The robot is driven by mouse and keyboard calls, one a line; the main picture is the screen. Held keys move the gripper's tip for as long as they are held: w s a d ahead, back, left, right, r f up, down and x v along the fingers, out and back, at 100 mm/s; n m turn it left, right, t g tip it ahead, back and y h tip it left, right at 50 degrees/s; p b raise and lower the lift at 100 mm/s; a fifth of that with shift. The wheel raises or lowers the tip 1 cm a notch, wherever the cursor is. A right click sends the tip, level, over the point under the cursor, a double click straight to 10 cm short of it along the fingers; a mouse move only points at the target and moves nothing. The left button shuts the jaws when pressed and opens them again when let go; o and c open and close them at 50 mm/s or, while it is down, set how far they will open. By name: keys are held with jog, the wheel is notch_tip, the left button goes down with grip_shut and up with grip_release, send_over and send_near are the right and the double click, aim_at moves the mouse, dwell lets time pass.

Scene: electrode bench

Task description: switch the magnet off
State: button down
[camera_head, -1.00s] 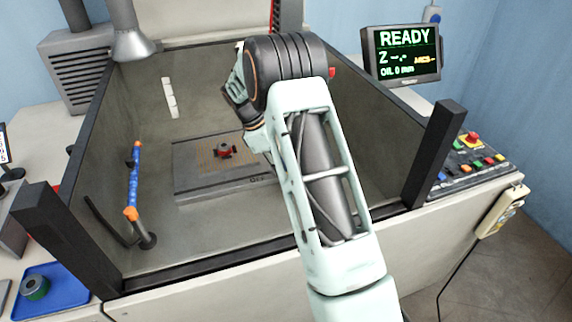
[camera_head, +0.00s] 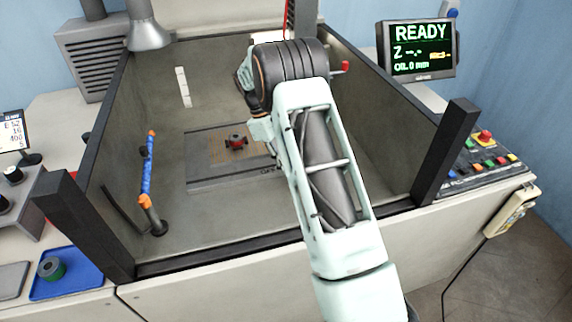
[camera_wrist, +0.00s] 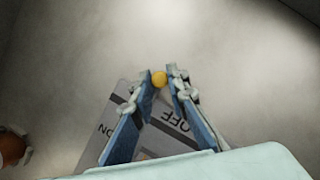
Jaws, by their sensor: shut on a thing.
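The magnet plate (camera_head: 205,176) lies on the floor of the grey tank, partly hidden behind my arm. A small red and dark part (camera_head: 236,142) sits on its orange-lined top. In the wrist view a grey label plate (camera_wrist: 124,118) reads ON at the left and OFF at the right. The lever below the knob cannot be made out.
Tank walls (camera_head: 110,150) surround the plate. An orange and blue jointed hose (camera_head: 148,170) stands at the tank's left. The screen (camera_head: 418,48) reads READY. A button panel (camera_head: 485,160) is at the right, a blue tray (camera_head: 68,272) at the front left.

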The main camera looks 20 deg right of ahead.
jog(key=shift+a, duration=0.1)
jog(key=c, duration=1.9)
grip_release()
jog(key=shift+r, duration=0.1)
jog(key=v, duration=1.1)
jog(key=shift+a+r, duration=0.1)
jog(key=shift+r, duration=0.3)
jog(key=shift+w+r, duration=0.1)
